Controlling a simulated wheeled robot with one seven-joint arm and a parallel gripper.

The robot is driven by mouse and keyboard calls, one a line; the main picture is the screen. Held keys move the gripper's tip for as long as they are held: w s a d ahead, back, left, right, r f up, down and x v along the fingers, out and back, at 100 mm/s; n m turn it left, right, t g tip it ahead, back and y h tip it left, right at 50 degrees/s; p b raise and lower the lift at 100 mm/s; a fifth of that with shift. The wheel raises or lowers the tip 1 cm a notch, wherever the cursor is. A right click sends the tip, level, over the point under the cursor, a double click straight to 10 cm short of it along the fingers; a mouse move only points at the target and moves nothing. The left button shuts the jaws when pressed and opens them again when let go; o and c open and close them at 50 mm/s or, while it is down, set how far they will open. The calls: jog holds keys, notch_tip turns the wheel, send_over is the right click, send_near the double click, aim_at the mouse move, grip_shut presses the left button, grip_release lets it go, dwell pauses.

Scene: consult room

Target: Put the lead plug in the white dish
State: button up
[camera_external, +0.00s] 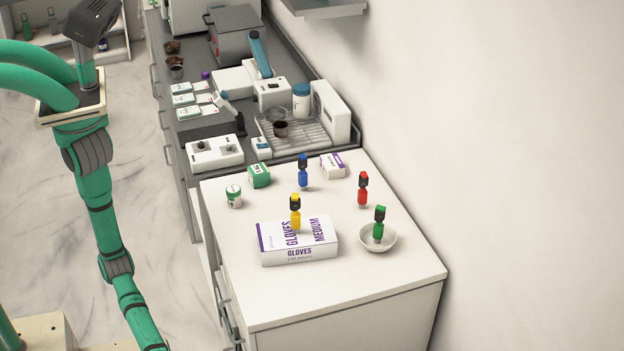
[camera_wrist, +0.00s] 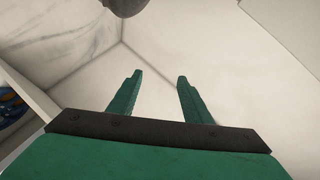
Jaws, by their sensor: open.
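A blue plug (camera_external: 303,171) is at the back, a red plug (camera_external: 362,188) at the right and a yellow plug (camera_external: 295,212) on top of the glove box. A green plug (camera_external: 378,224) stands in the white dish (camera_external: 391,244), a shallow round bowl near the counter's right side. In the wrist view my gripper (camera_wrist: 158,77) is open, with nothing between its fingers. My gripper is outside the external view.
The white counter (camera_external: 350,300) is bare at its front. The glove box (camera_external: 298,252) lies left of the dish. A small jar (camera_external: 234,197), a green carton (camera_external: 259,175) and a white carton (camera_external: 333,165) stand behind. A wall borders the right; a darker bench (camera_external: 211,126) holds equipment.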

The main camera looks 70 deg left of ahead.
jog(key=s+a+f+n+y, duration=0.1)
jog(key=a+n, duration=0.1)
jog(key=a, duration=0.7)
jog(key=a+f+n+g, duration=0.1)
jog(key=a+n, duration=0.1)
jog(key=a, duration=0.7)
jog(key=s+a+f+n+y, duration=0.1)
jog(key=a+n, duration=0.1)
jog(key=a, duration=0.7)
jog(key=s+a+r+n+t+y, duration=0.2)
jog(key=a+r+n, duration=0.5)
jog(key=a+r, duration=0.5)
jog(key=s+a+r+n+t+y, duration=0.3)
jog(key=a+r+n, duration=0.4)
jog(key=a+r, duration=0.5)
jog(key=shift+s+a+r+y, duration=0.2)
jog(key=shift+s+a+y, duration=0.45)
jog(key=shift+y, duration=0.35)
